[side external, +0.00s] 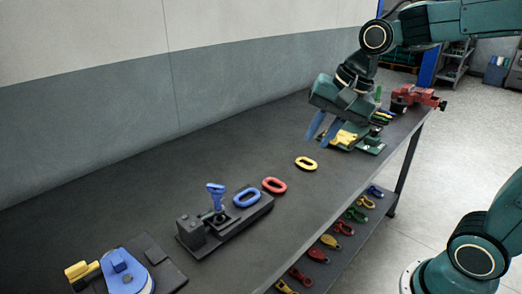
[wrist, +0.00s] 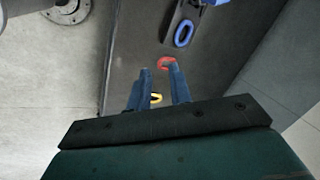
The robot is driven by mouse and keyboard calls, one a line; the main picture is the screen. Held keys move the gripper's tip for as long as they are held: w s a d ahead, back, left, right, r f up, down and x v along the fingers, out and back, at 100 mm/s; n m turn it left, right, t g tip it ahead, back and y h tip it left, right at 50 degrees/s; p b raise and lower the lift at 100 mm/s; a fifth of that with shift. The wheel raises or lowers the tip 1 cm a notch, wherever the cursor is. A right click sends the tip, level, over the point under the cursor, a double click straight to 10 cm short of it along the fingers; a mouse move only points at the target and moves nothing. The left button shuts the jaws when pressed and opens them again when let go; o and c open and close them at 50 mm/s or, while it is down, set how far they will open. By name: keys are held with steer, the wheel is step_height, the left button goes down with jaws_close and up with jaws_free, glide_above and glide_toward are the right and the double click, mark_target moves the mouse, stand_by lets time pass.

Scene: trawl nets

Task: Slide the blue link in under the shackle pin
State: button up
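The blue link (side external: 247,197) lies flat on a dark fixture base (side external: 226,228), beside the blue-handled shackle pin (side external: 216,197), on its right. The pin stands upright; whether the link touches it is hard to tell. The blue link also shows in the wrist view (wrist: 183,33), at the top. A red link (side external: 274,185) and a yellow link (side external: 306,163) lie on the bench to the right. My gripper (side external: 322,126) is above the bench near the yellow link, its two blue fingers apart with nothing between them. The wrist view shows the fingers (wrist: 157,82) apart too.
A blue and yellow device (side external: 124,272) sits at the near left of the bench (side external: 120,205). A green device with yellow parts (side external: 345,137) and a red vise (side external: 415,97) stand at the far right. Colored shackles lie on a lower shelf (side external: 345,245).

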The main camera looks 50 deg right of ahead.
mark_target(249, 189)
steer(key=w+d+f+m+y, duration=0.1)
steer(key=w+f+m, duration=0.3)
steer(key=w+m, duration=0.2)
steer(key=w+d+f+m+g+y, duration=0.1)
steer(key=w+f+m, duration=0.3)
steer(key=w+m, duration=0.2)
steer(key=shift+w+f+m, duration=0.25)
steer(key=shift+w+m, duration=0.15)
steer(key=shift+w, duration=1)
steer(key=shift+d, duration=0.1)
steer(key=x, duration=1.3)
steer(key=shift+s+a+f, duration=0.15)
steer(key=shift+a+f, duration=0.05)
steer(key=shift+f, duration=0.2)
steer(key=shift+c, duration=0.2)
jaws_close()
